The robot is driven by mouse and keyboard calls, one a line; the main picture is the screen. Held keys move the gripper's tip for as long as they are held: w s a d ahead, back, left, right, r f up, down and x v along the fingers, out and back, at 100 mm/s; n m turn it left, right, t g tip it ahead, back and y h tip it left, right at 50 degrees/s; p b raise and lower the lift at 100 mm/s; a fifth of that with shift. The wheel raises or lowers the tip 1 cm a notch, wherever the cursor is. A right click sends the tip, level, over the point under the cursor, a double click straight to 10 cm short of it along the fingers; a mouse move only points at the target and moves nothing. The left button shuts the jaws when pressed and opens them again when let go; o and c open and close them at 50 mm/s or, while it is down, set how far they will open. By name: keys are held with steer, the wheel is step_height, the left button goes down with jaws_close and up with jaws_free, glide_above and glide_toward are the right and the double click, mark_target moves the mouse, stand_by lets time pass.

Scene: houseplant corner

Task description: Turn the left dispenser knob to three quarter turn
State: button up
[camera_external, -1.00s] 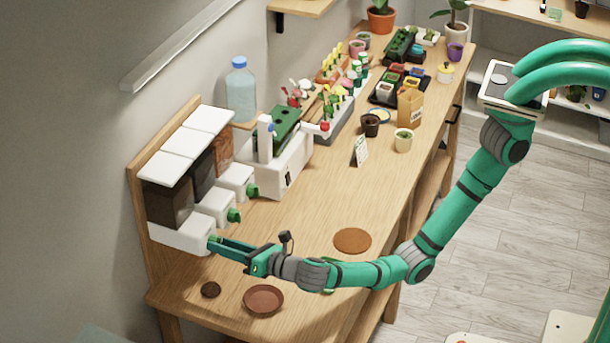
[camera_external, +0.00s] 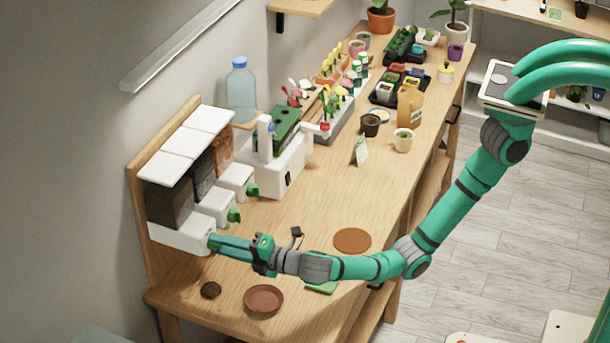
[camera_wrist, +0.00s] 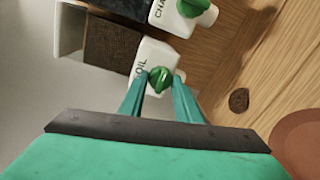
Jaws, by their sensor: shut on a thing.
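The left dispenser (camera_external: 178,234) is the nearest of three in the external view, a white base with a dark-filled bin. In the wrist view its white front (camera_wrist: 152,56) carries a label partly hidden, ending in "OIL". Its green knob (camera_wrist: 160,79) sits between my fingertips, its ridge tilted slightly from the picture's vertical. My gripper (camera_external: 214,242) is shut on this knob, with a finger on each side. In the external view the fingers mostly hide the knob, so its exact turn is hard to read there.
Two more dispensers with green knobs (camera_external: 233,215) (camera_external: 252,191) stand just behind. A small dark clump (camera_external: 210,290) and a brown saucer (camera_external: 263,300) lie on the tabletop in front. A round brown mat (camera_external: 352,241) lies to the right. The wall board is close on the left.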

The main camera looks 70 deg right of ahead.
steer(key=m, duration=1.2)
steer(key=m+t, duration=0.1)
steer(key=m, duration=2.2)
steer(key=shift+f+m+t, duration=0.3)
steer(key=shift+f, duration=0.1)
steer(key=shift+m, duration=0.3)
steer(key=o, duration=1.1)
steer(key=shift+c, duration=0.2)
steer(key=shift+r, duration=0.1)
steer(key=s, duration=1.1)
steer(key=shift+f, duration=0.45)
